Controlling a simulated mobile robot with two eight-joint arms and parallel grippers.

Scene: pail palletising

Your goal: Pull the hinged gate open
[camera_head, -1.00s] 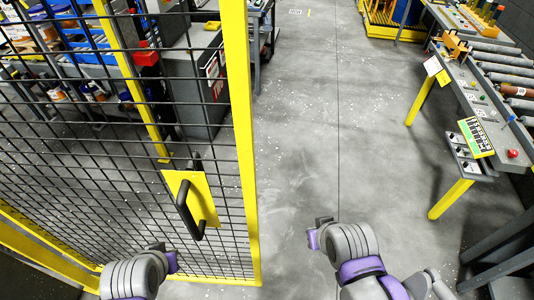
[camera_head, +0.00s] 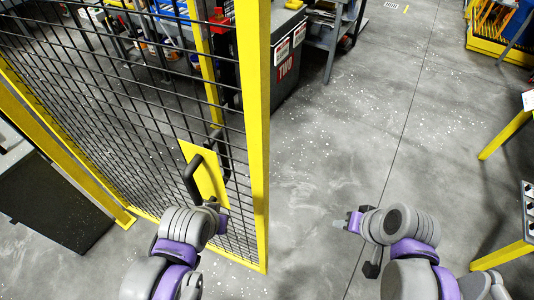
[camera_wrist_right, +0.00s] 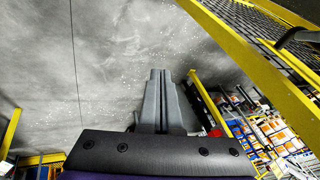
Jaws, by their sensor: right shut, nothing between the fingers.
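The hinged gate (camera_head: 257,140) is a yellow-framed black mesh panel on the left of the head view. Its dark bar handle (camera_head: 188,182) stands on a yellow plate (camera_head: 207,180) near the free edge. My left gripper (camera_head: 219,213) is just below and right of the handle in the picture; its fingers are too small to tell open from shut, and I cannot tell whether it touches. My right gripper (camera_head: 352,222) is shut and empty, right of the gate over bare floor. Its closed fingers (camera_wrist_right: 158,100) show in the right wrist view, with the gate (camera_wrist_right: 260,55) at upper right.
Grey floor (camera_head: 340,140) is clear right of the gate's free edge. A workbench with yellow legs (camera_head: 505,135) stands at the right. A dark panel (camera_head: 50,205) lies at lower left.

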